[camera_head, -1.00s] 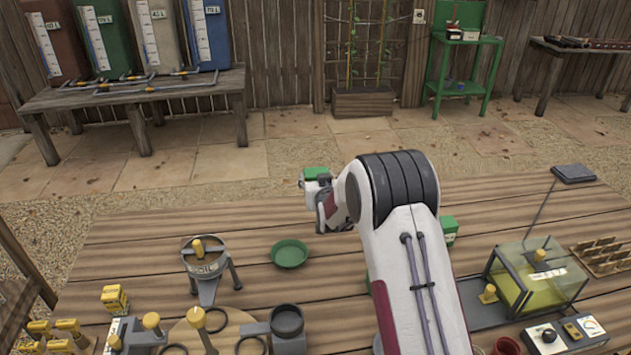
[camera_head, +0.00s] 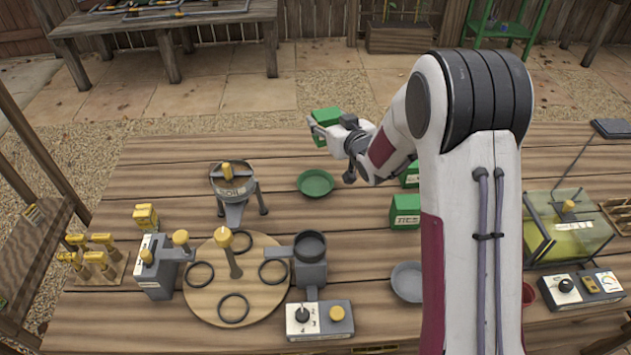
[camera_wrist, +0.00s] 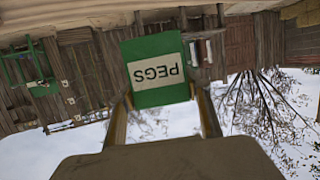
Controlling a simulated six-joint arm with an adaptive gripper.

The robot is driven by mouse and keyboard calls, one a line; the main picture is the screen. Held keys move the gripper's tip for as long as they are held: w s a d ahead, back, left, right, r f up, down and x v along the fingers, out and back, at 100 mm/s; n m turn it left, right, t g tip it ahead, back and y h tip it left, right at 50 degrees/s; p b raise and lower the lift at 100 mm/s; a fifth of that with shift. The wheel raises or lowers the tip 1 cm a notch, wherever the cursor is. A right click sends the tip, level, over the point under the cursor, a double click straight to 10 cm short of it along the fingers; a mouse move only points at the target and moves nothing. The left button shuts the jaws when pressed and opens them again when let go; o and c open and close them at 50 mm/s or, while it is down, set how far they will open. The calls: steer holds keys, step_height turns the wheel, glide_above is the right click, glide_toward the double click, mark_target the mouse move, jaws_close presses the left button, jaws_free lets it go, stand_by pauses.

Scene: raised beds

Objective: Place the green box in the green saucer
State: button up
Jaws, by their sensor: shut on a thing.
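My gripper (camera_head: 345,134) is shut on a green box (camera_head: 324,124) and holds it up above the table. The green saucer (camera_head: 315,183) lies on the table, empty, below and slightly left of my gripper in the head view. Another green box (camera_head: 405,211), its label partly legible, stands on the table beside my arm, with a further green box (camera_head: 410,174) behind it, partly hidden by the arm.
A grey tripod stand (camera_head: 233,190) is left of the saucer. A round wooden board (camera_head: 262,292) with black rings and a grey cup (camera_head: 310,248) stand in front. A grey dish (camera_head: 407,282) and a glass tank (camera_head: 570,228) are to the right. Bare planks surround the saucer.

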steer(key=shift+n+g+y, duration=0.3)
steer(key=shift+n+y, duration=0.4)
steer(key=shift+y, duration=0.2)
steer(key=s+a, duration=0.1)
steer(key=s, duration=0.1)
steer(key=s+a+f, duration=0.1)
steer(key=s+a, duration=0.1)
steer(key=shift+a, duration=0.2)
steer(key=shift+f, duration=0.15)
glide_above(316, 186)
steer(key=shift+f, duration=2.95)
steer(key=shift+f, duration=0.1)
steer(key=shift+f, duration=1.8)
steer(key=shift+f, duration=0.6)
